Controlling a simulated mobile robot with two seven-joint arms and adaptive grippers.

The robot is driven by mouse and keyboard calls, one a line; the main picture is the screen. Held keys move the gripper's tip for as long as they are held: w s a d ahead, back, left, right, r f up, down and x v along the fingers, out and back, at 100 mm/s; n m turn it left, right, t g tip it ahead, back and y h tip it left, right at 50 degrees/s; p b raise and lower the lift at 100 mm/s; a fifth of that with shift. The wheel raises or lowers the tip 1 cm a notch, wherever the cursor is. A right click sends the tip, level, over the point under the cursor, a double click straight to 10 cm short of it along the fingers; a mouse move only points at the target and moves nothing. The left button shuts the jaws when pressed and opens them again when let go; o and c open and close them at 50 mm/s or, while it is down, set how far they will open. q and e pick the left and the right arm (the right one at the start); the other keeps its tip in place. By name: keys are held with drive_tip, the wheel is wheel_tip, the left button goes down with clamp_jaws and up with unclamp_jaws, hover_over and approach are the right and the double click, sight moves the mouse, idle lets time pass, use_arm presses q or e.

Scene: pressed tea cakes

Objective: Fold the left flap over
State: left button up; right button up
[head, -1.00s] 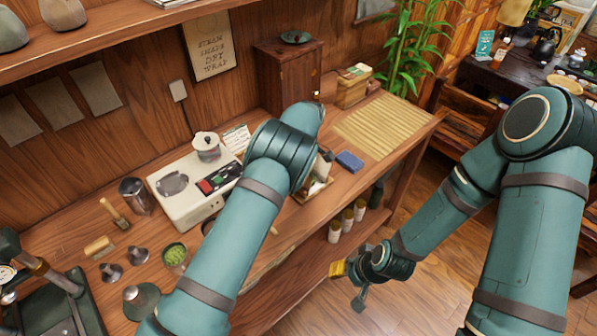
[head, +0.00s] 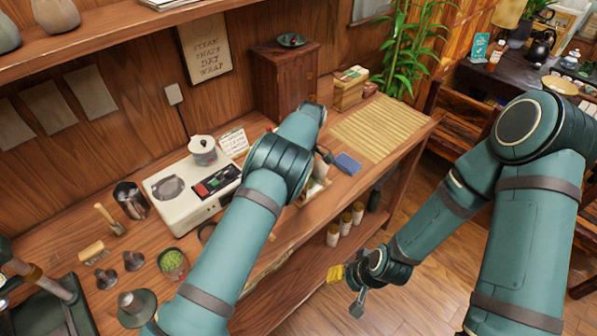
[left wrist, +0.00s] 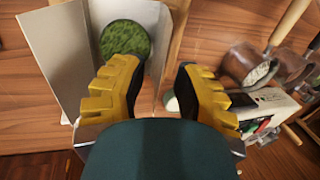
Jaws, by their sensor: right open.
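A round green tea cake (left wrist: 125,38) lies on pale wrapping paper in the left wrist view. A wide paper flap (left wrist: 52,45) stands up, tilted, at the picture's left; another paper part (left wrist: 160,30) rises at the cake's right. I cannot tell for sure which is the left flap. My left gripper (left wrist: 162,66) has its yellow fingers apart, with nothing seen between them, close to the cake's near side. In the head view my left arm hides this gripper and most of the wrapper. My right gripper (head: 345,288) is open and empty, low in front of the counter.
A blue block (head: 347,163) and a bamboo mat (head: 382,128) lie to the right. A green bowl (head: 173,263) and tampers stand at the left. Several bottles stand on the lower shelf.

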use_arm(q)
drive_tip(key=v, duration=1.2)
idle(0.4)
